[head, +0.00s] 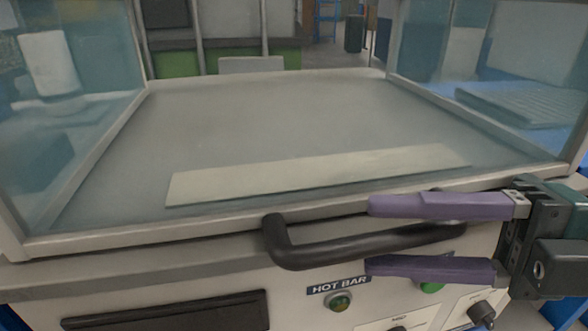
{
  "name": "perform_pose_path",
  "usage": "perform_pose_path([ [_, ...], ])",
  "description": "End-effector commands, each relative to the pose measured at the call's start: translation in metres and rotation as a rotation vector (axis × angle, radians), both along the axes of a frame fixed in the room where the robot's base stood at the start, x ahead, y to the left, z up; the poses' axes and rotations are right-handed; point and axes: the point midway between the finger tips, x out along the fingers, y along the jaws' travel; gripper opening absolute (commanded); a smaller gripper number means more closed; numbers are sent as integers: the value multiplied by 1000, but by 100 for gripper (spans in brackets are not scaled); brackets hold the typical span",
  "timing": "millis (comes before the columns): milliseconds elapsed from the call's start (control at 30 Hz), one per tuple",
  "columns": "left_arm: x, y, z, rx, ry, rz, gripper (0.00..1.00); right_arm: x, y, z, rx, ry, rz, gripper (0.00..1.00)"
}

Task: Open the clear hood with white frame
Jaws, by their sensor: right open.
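The clear hood with its white frame (130,239) stands over a flat grey deck. Its see-through side panels rise at the left and right of the head view. A black bar handle (300,257) sticks out at the front, below the front frame edge. My right gripper (369,236) comes in from the right with its two purple fingers open. One finger lies above the handle bar and one below it, with gaps visible between them and the bar. The handle's right end is partly hidden behind the upper finger. My left gripper is out of view.
A pale flat strip (300,172) lies on the deck inside the hood.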

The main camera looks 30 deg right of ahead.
Motion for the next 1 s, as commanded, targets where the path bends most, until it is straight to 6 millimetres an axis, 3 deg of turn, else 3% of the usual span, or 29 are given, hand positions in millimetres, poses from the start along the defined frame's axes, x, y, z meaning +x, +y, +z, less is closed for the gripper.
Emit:
perform_pose_path([
  [267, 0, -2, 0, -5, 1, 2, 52, 1, 2, 0, 1, 1, 0, 52],
  [733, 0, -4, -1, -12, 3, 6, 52, 1, 2, 0, 1, 1, 0, 0],
  [1000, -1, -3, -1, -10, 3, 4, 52, 1, 2, 0, 1, 1, 0, 0],
])
